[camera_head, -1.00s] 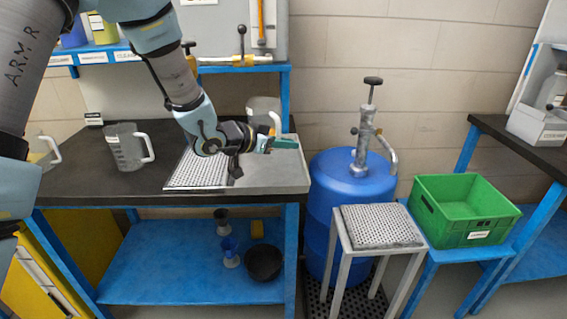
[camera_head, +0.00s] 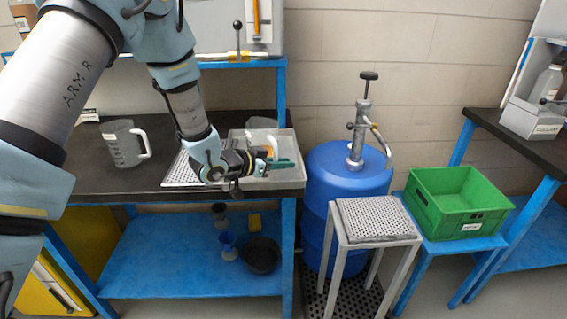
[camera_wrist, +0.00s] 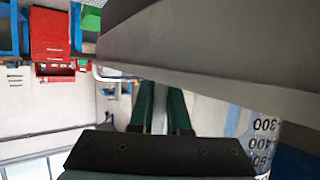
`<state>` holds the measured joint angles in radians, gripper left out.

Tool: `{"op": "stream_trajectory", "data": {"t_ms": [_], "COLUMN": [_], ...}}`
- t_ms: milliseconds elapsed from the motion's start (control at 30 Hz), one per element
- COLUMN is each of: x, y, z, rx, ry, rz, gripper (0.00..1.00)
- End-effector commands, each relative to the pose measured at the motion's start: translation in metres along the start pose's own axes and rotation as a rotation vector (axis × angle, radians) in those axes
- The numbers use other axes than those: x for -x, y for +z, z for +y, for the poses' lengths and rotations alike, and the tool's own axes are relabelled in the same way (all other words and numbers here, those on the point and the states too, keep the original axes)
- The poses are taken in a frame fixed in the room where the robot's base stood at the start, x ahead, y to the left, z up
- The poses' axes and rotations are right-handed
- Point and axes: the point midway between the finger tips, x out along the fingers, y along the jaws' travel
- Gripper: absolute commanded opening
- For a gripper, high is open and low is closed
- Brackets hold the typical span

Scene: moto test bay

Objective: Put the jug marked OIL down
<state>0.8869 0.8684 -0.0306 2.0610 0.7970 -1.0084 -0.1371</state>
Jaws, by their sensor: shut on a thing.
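My gripper (camera_head: 284,164) is over the right end of the dark bench, beside a clear jug (camera_head: 262,122) that it partly covers. It is shut on the jug's pale handle. The wrist view shows the two green fingers (camera_wrist: 166,108) close on a pale strip, with the jug's clear wall and printed scale (camera_wrist: 265,130) at the right. The jug looks upright, low over a grey tray (camera_head: 292,179); I cannot tell whether it touches. No OIL mark is readable. Another clear jug (camera_head: 124,144) with a white handle stands on the bench to the left.
A perforated metal plate (camera_head: 180,172) lies left of the tray. A blue drum (camera_head: 335,175) with a hand pump stands right of the bench, behind a perforated-top stool (camera_head: 374,219). A green crate (camera_head: 462,203) is farther right. The bench between plate and left jug is clear.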

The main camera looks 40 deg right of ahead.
Motion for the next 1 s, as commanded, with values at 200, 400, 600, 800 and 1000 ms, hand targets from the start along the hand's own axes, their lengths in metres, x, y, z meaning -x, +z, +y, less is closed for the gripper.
{"op": "stream_trajectory", "data": {"t_ms": [200, 400, 600, 800, 1000], "x": [0.000, 0.000, 0.001, 0.029, 0.072], "y": [0.001, 0.001, -0.003, 0.001, 0.001], "z": [0.000, 0.000, 0.000, -0.001, -0.002], "rx": [0.000, 0.000, 0.000, 0.001, 0.000], "ry": [0.000, 0.000, 0.000, -0.003, -0.004], "rz": [0.000, 0.000, 0.000, -0.001, 0.001], "gripper": [0.35, 0.45, 0.45, 0.45, 0.45]}}
